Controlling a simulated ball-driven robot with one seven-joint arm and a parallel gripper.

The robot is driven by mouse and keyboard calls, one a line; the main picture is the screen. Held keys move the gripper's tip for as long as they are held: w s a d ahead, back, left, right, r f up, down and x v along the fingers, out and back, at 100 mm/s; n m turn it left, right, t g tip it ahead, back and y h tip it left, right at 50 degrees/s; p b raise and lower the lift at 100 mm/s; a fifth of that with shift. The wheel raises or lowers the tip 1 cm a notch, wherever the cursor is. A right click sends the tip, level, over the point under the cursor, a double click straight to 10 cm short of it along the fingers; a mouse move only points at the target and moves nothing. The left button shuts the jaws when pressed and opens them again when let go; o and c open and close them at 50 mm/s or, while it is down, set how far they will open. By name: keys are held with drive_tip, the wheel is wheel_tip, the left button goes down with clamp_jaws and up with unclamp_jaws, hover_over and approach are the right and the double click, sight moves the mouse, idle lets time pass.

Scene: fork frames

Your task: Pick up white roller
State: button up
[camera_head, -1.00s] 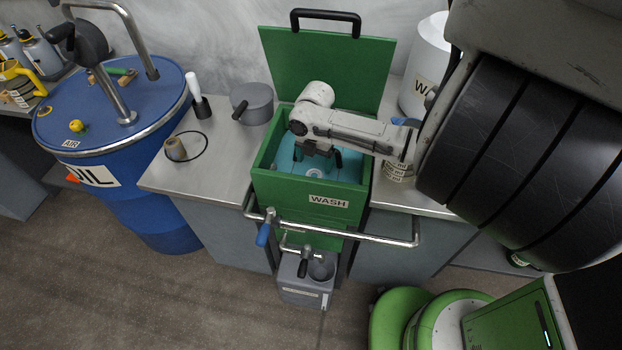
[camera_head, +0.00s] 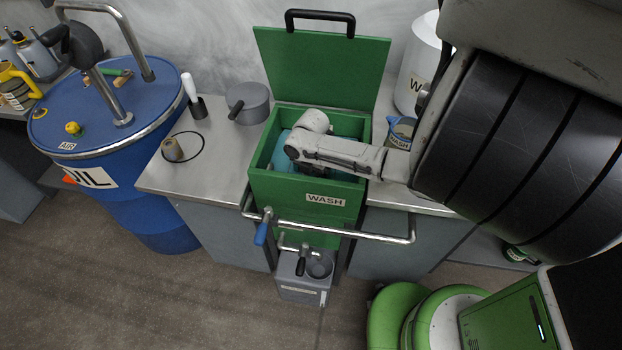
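The green wash box (camera_head: 318,198), labelled WASH, stands open between the benches with its lid (camera_head: 322,72) raised. Its inside is blue (camera_head: 283,148). My arm reaches over the right wall, and my wrist is over and partly inside the box. My gripper's fingers are hidden behind the wrist and down in the box. The white roller cannot be made out now; a small pale round thing that showed on the blue floor of the box earlier is covered by my arm.
A metal rail (camera_head: 340,231) with a blue-ended handle (camera_head: 263,232) crosses the box front. A blue barrel (camera_head: 100,125) stands further left.

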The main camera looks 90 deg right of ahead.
drive_tip(key=shift+c, duration=0.4)
drive_tip(key=c, duration=1)
drive_tip(key=shift+c, duration=0.3)
drive_tip(key=shift+r, duration=0.15)
